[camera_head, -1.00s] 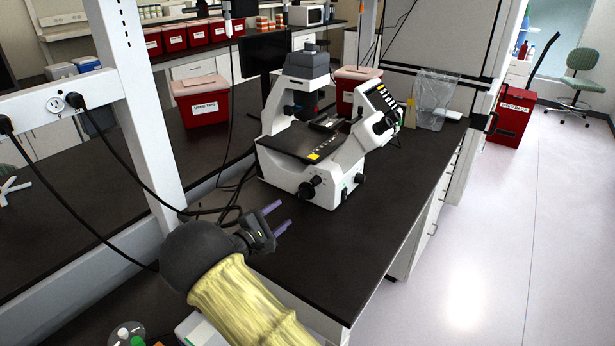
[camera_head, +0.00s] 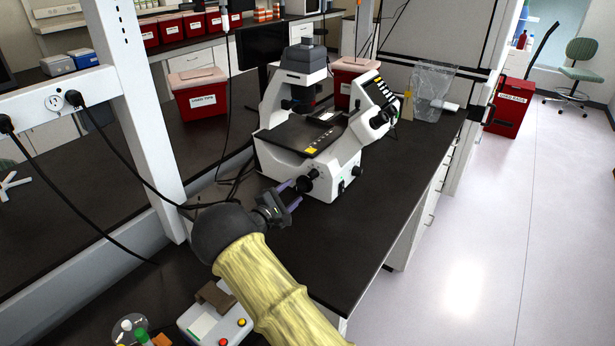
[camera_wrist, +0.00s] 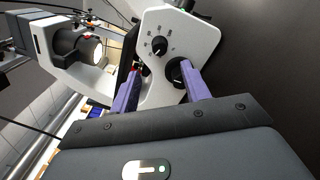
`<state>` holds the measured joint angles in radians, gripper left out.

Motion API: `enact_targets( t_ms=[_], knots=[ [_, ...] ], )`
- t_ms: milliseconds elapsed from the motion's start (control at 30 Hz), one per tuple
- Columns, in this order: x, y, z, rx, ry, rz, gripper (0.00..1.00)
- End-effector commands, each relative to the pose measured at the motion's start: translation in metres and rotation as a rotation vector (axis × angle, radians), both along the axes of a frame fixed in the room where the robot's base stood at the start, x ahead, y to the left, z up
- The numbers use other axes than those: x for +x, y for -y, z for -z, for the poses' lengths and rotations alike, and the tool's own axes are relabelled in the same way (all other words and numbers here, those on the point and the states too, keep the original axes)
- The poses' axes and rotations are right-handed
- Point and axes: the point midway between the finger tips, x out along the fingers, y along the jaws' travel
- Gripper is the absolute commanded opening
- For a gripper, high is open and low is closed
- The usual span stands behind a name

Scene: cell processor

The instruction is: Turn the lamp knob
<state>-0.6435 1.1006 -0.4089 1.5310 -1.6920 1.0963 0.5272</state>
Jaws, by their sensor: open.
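A white microscope (camera_head: 327,180) with a black stage stands on the dark bench. In the wrist view its white side panel (camera_wrist: 197,38) carries a small black dial knob (camera_wrist: 159,45) with marks around it, which looks like the lamp knob. A larger black knob (camera_wrist: 180,73) sits just below it, partly covered by the right finger. In the head view a black knob (camera_head: 305,184) shows low on the microscope's near side. My gripper (camera_head: 290,195) has its two purple fingers apart and empty, pointing at this side. In the wrist view the dial lies beyond the fingertips (camera_wrist: 159,70). Contact with the larger knob cannot be told.
Black cables (camera_head: 200,204) run along the bench left of my gripper. A red bin (camera_head: 200,97) stands behind on the left. A small box with coloured buttons (camera_head: 215,320) lies at the front. The bench right of my gripper is clear.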

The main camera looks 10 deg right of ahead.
Motion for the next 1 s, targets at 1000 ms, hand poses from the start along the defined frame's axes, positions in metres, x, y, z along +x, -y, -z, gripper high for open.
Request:
enact_targets(
  t_ms=[1000],
  knots=[
    [0.065, 0.065, 0.0, 0.0, 0.0, 0.0, 0.25]
  ],
)
